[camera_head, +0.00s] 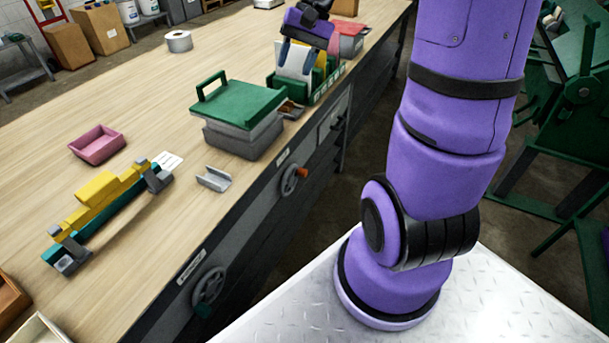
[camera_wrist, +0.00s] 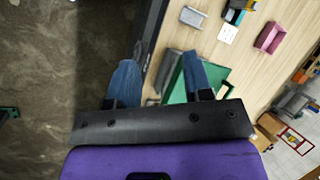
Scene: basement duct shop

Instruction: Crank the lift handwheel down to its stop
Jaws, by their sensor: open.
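Two handwheels are on the bench's front face. The nearer grey handwheel (camera_head: 209,285) has a dark green knob at its lower edge. The farther handwheel (camera_head: 293,180) has an orange knob at its right. Each has a small label plate above it, too small to read, so I cannot tell which is the lift wheel. My gripper (camera_head: 300,55) is at the far part of the bench, well away from both wheels. In the wrist view my gripper (camera_wrist: 160,78) has its two blue fingers apart with nothing between them. No handwheel is clear in that view.
A green-topped grey box with a handle (camera_head: 240,105) stands near the bench edge. A green bin (camera_head: 325,82) is under my gripper. A yellow and teal tool (camera_head: 105,205), grey channel piece (camera_head: 214,178) and pink tray (camera_head: 98,144) lie on the bench. Green metal frames stand right.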

